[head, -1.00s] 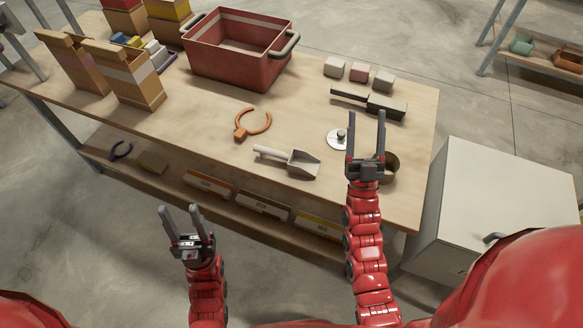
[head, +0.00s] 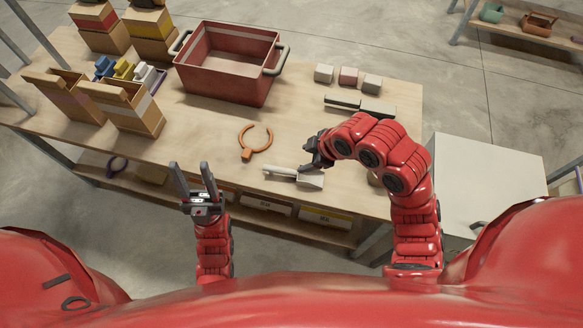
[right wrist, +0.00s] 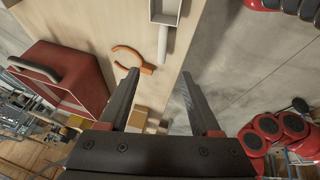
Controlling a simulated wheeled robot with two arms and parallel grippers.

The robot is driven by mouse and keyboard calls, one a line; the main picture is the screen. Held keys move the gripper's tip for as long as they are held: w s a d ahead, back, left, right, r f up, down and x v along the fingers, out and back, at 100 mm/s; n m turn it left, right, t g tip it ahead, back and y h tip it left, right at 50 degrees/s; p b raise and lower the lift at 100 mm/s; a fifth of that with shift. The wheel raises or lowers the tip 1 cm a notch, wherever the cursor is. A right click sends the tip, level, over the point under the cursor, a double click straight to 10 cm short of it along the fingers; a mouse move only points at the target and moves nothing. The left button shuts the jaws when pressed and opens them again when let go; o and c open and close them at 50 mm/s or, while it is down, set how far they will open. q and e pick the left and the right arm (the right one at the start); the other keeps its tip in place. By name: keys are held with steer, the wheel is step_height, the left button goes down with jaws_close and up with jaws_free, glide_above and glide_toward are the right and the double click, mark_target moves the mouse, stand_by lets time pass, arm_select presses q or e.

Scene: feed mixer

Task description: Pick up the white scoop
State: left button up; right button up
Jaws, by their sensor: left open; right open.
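The white scoop (head: 310,181) lies near the front edge of the wooden table, its handle pointing left in the head view. In the right wrist view the scoop (right wrist: 163,40) is at the top, handle toward the camera's middle and bowl cut off by the frame edge. My right gripper (right wrist: 158,78) is open and empty, its fingertips apart from the scoop; in the head view the gripper (head: 315,152) is just above and behind the bowl, fingers partly hidden by its own wrist. My left gripper (head: 190,168) is open and empty, in front of the table edge.
An orange ring-shaped tool (head: 257,143) lies left of and behind the scoop. A red bin (head: 225,82) stands farther back. A dark-handled tool (head: 362,108) and several small blocks (head: 348,76) lie at the back right.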

steer(key=b+x, duration=0.1)
steer(key=x, duration=0.2)
steer(key=b+x, duration=0.2)
steer(key=x, duration=0.2)
steer(key=s+b+x, duration=0.1)
steer(key=x, duration=0.3)
steer(key=shift+d+f, duration=0.2)
steer(key=shift+f, duration=0.35)
steer(key=shift+w+f, duration=0.15)
steer(key=shift+f, duration=0.05)
steer(key=shift+w+a+f, duration=0.1)
steer(key=shift+a+f, duration=0.05)
steer(key=shift+f, duration=0.1)
steer(key=p+x, duration=0.2)
steer(key=x, duration=0.1)
steer(key=shift+w+a+f+p, duration=0.1)
steer(key=shift+w+f+p, duration=0.15)
steer(key=shift+f+p, duration=0.15)
steer(key=shift+w+a+f, duration=0.1)
steer(key=shift+f, duration=0.2)
jaws_close()
